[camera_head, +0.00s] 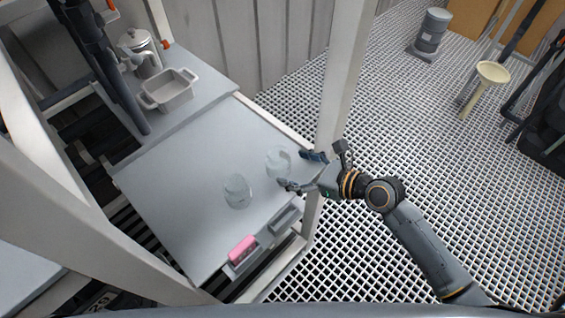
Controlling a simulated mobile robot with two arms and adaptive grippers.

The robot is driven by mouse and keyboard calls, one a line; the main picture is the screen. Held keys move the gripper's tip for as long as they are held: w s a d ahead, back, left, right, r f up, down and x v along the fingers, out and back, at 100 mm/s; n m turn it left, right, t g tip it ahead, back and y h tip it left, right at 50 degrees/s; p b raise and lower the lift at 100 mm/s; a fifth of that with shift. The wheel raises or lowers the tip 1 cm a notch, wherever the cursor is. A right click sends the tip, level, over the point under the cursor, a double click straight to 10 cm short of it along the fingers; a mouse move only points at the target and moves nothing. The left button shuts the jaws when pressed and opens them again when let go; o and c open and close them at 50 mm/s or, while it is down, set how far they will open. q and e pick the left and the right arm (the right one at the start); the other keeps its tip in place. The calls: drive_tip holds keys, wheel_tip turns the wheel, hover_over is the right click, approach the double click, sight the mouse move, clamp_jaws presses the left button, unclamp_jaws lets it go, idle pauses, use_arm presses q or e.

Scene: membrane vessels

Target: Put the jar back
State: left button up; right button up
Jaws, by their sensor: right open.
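Two clear glass vessels stand on the grey tabletop (190,170). One glass jar (278,162) is near the table's right edge, and the other glass vessel (237,191) stands to its lower left. I cannot tell which one the task means. My right gripper (295,169) is open, reaching in from the right. Its fingers point left toward the nearer jar, with one finger on the far side and one on the near side of it. I cannot tell whether they touch the glass. My left gripper does not show.
A grey basin (168,90) and a metal pot (139,46) stand at the back left. A pink block (242,250) sits in a holder at the table's front edge. A white post (345,75) rises close behind my right gripper. The left tabletop is clear.

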drive_tip(key=v, duration=0.7)
drive_tip(key=shift+a, duration=0.1)
drive_tip(key=s+d+f+n+h, duration=0.1)
drive_tip(key=d+f+n+h, duration=0.25)
drive_tip(key=f, duration=0.65)
drive_tip(key=s+d+f+n+h, duration=0.1)
drive_tip(key=d+f+n+h, duration=0.3)
drive_tip(key=f, duration=0.6)
drive_tip(key=s+d+f+n, duration=0.1)
drive_tip(key=d+f+n, duration=0.1)
drive_tip(key=d+f, duration=0.6)
drive_tip(key=s+f+n+g+h, duration=0.25)
drive_tip(key=s+f+n, duration=0.25)
drive_tip(key=s+f, duration=0.5)
drive_tip(key=s+f+n+g, duration=0.1)
drive_tip(key=s+f+n, duration=0.3)
drive_tip(key=s, duration=0.3)
drive_tip(key=s+a+f+n+g, duration=0.1)
drive_tip(key=s+f+n, duration=0.3)
drive_tip(key=s, duration=0.4)
drive_tip(key=s+f+n+g+h, duration=0.1)
drive_tip(key=s+f+n+g, duration=0.1)
drive_tip(key=s+f+n, duration=0.2)
drive_tip(key=s+n, duration=0.1)
drive_tip(key=s, duration=0.2)
drive_tip(key=shift+s+a, duration=0.2)
drive_tip(key=shift+s, duration=0.15)
drive_tip(key=shift+f, duration=0.1)
